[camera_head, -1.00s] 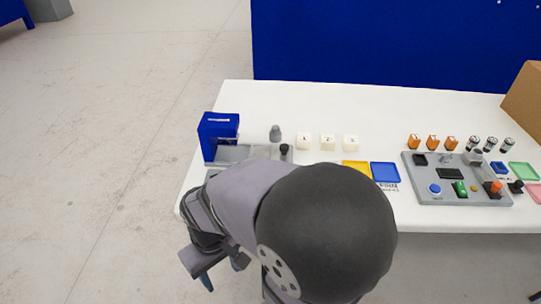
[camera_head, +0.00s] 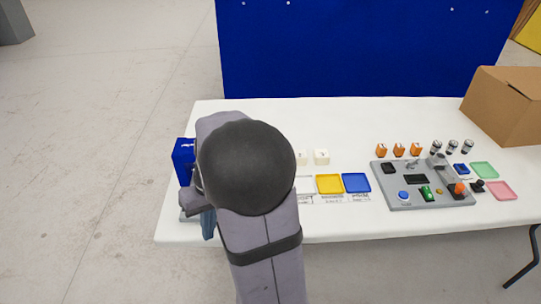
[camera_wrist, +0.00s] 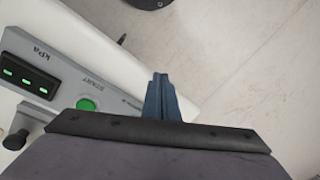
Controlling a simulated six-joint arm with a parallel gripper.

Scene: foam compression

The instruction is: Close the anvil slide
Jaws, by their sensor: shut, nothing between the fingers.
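The compression machine's blue housing (camera_head: 183,158) stands at the left end of the white table in the head view, partly covered by my arm. The anvil slide is hidden there behind my arm. In the wrist view, the machine's grey panel (camera_wrist: 75,78) lies at the left, with a kPa display (camera_wrist: 27,78) and a green START button (camera_wrist: 87,105). A black knob (camera_wrist: 15,140) shows at the lower left edge; I cannot tell whether it belongs to the slide. My gripper (camera_wrist: 160,82) is shut and empty, to the right of the panel; its blue fingers also show in the head view (camera_head: 208,228).
White numbered cubes (camera_head: 321,157), a yellow tray (camera_head: 329,184) and a blue tray (camera_head: 356,183) lie right of my arm. A grey control board (camera_head: 425,189) and a cardboard box (camera_head: 505,105) are farther right. The table's front edge is near my gripper.

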